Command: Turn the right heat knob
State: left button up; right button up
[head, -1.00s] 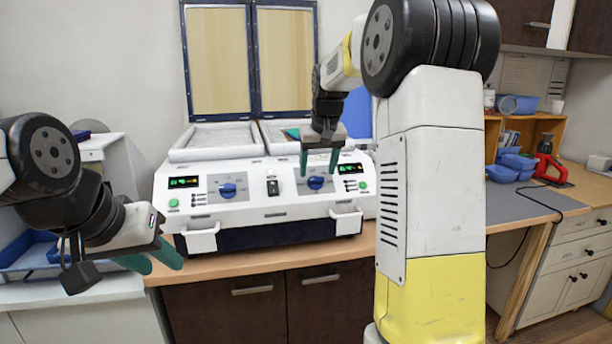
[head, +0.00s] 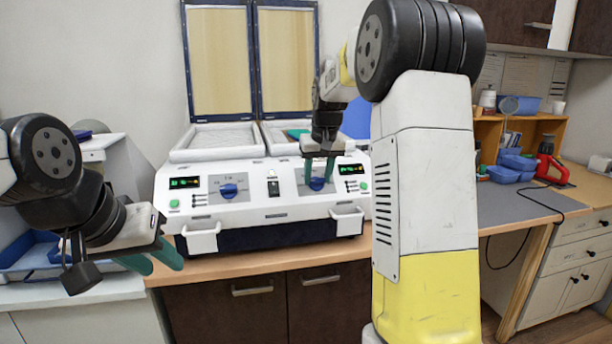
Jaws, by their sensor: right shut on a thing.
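The right heat knob (head: 317,184) is a blue dial on the right half of the white machine's front panel (head: 270,213). My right gripper (head: 319,179) points down in front of the panel, its green fingers shut on the right heat knob, one on each side of it. The left heat knob (head: 229,191) is a similar blue dial further left on the panel. My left gripper (head: 160,262) is at the left, well short of the machine, with its two green fingers apart and nothing between them.
Two white trays lie on the machine top, with open framed lids (head: 220,60) behind. White handles (head: 202,238) jut from the machine's front. A blue tray (head: 25,262) lies at the far left. A grey mat (head: 510,205), blue bins (head: 515,165) and a red tool (head: 547,165) are at the right.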

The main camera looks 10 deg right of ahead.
jog(key=m, duration=0.1)
jog(key=m+y, duration=0.1)
jog(key=m, duration=0.2)
jog(key=shift+d+y, duration=0.25)
jog(key=shift+y, duration=0.05)
jog(key=m, duration=0.2)
jog(key=m+t+y, duration=0.1)
jog(key=m, duration=0.1)
jog(key=shift+s+d+f+m, duration=0.1)
jog(key=shift+d+m, duration=0.1)
jog(key=shift+m, duration=0.1)
jog(key=m+t+y, duration=0.1)
jog(key=m, duration=0.3)
jog(key=shift+s+d+f, duration=0.1)
jog(key=shift+s, duration=0.05)
jog(key=shift+s+f+m+t+y, duration=0.1)
jog(key=shift+m+t+y, duration=0.4)
jog(key=shift+m, duration=1.3)
jog(key=o, duration=1.4)
